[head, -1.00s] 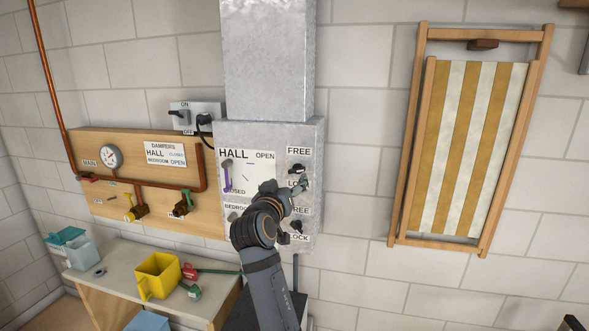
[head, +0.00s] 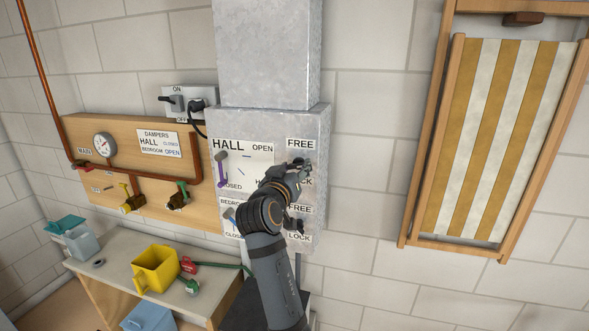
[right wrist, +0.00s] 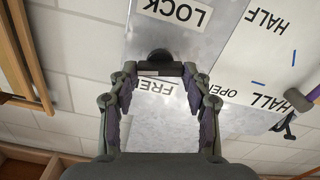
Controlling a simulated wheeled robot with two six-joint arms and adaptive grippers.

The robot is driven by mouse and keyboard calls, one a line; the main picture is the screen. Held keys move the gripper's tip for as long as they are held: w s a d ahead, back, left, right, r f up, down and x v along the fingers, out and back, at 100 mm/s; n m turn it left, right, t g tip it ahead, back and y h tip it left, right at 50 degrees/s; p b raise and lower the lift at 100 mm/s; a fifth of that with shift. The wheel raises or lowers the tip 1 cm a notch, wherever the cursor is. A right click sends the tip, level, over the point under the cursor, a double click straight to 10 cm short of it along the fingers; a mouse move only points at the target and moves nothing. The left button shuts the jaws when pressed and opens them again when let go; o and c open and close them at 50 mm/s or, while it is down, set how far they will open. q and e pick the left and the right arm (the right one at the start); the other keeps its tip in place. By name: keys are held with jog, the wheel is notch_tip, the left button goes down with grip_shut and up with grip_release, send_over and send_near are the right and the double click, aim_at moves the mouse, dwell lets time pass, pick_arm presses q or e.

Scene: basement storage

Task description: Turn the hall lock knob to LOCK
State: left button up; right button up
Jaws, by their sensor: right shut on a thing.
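The grey damper box (head: 318,125) on the wall has a hall lock knob, a small dark knob between a FREE label (head: 300,144) above and a LOCK label below. My right gripper (head: 301,168) is at this knob and covers most of it and part of the LOCK label. In the right wrist view, which is turned over, the dark knob (right wrist: 160,56) sits between the fingertips of my right gripper (right wrist: 160,70), which is shut on it. Which way the knob points is hard to tell. My left gripper is not in view.
A purple-handled hall lever (head: 222,170) is left of the knob. A second lock knob (head: 292,223) is just below my gripper. A wooden pipe board (head: 95,130) is at left, above a bench with a yellow container (head: 155,268). A folded deckchair (head: 490,140) hangs at right.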

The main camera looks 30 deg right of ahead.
jog(key=shift+c, duration=1.1)
jog(key=shift+f, duration=0.1)
jog(key=shift+b, duration=0.35)
pick_arm(q)
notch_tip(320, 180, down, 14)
jog(key=b, duration=1.3)
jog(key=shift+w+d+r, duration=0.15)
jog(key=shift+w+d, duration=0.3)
pick_arm(e)
jog(key=m, duration=1.1)
jog(key=shift+s+d+f+m, duration=0.1)
jog(key=shift+m, duration=0.2)
